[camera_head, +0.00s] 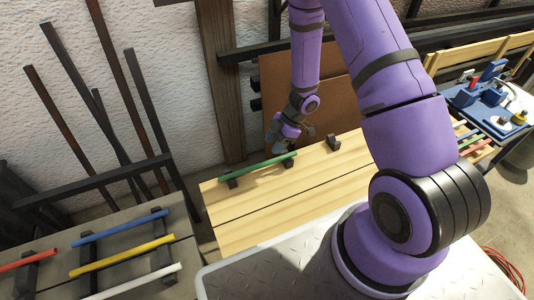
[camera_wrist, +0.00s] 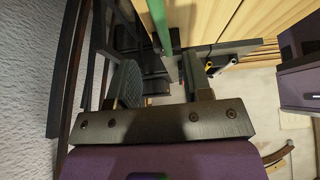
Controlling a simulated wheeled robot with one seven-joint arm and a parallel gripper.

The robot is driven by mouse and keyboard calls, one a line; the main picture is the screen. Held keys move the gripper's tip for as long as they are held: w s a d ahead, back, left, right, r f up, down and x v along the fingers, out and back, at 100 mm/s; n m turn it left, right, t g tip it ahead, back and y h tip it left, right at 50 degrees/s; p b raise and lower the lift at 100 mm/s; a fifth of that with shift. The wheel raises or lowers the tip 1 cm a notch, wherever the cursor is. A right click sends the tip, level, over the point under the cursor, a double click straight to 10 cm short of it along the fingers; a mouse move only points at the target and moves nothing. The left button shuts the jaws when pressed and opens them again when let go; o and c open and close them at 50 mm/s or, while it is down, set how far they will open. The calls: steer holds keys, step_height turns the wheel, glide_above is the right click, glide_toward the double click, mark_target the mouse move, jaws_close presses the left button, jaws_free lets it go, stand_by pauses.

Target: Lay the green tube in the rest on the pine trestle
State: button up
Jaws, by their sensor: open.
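The green tube (camera_head: 258,165) lies across two dark notched blocks on the pine trestle (camera_head: 270,210), near its back left edge. Its near left end is over the left block (camera_head: 232,183) and its far right end is by the right block (camera_head: 289,162). I cannot tell how deep it sits in them. My gripper (camera_head: 284,146) is just above the tube's right part, open and empty. In the wrist view the tube (camera_wrist: 161,25) shows beyond my open gripper (camera_wrist: 158,75), between the lines of its two fingers.
A third dark block (camera_head: 333,142) stands empty on the trestle to the right. A grey bench at lower left carries red (camera_head: 22,262), blue (camera_head: 120,226), yellow (camera_head: 122,255) and white (camera_head: 135,282) tubes. Dark bars lean on the wall. A blue-topped table (camera_head: 490,100) stands at right.

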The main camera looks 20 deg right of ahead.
steer(key=shift+v, duration=1.6)
steer(key=w+d+r+m+t+h, duration=0.2)
steer(key=w+r+m+t+h, duration=0.15)
steer(key=r, duration=0.75)
steer(key=w+d+r+m+t+h, duration=0.2)
steer(key=w+d+r+t, duration=0.15)
steer(key=r, duration=0.65)
steer(key=s+d+r+m+h, duration=0.2)
steer(key=s+r+m+h, duration=0.35)
steer(key=r, duration=0.85)
steer(key=s+a+r+m+y, duration=0.1)
steer(key=s+a+r+m, duration=0.1)
steer(key=s, duration=0.6)
steer(key=s+a+r+m+g+y, duration=0.1)
steer(key=s+a+r+m+y, duration=0.1)
steer(key=s, duration=0.7)
steer(key=s+a+r+m+y, duration=0.1)
steer(key=s+a+r+m, duration=0.2)
steer(key=s, duration=0.5)
steer(key=shift+s+r+g, duration=0.3)
steer(key=shift+r+g, duration=0.1)
steer(key=shift+r, duration=0.45)
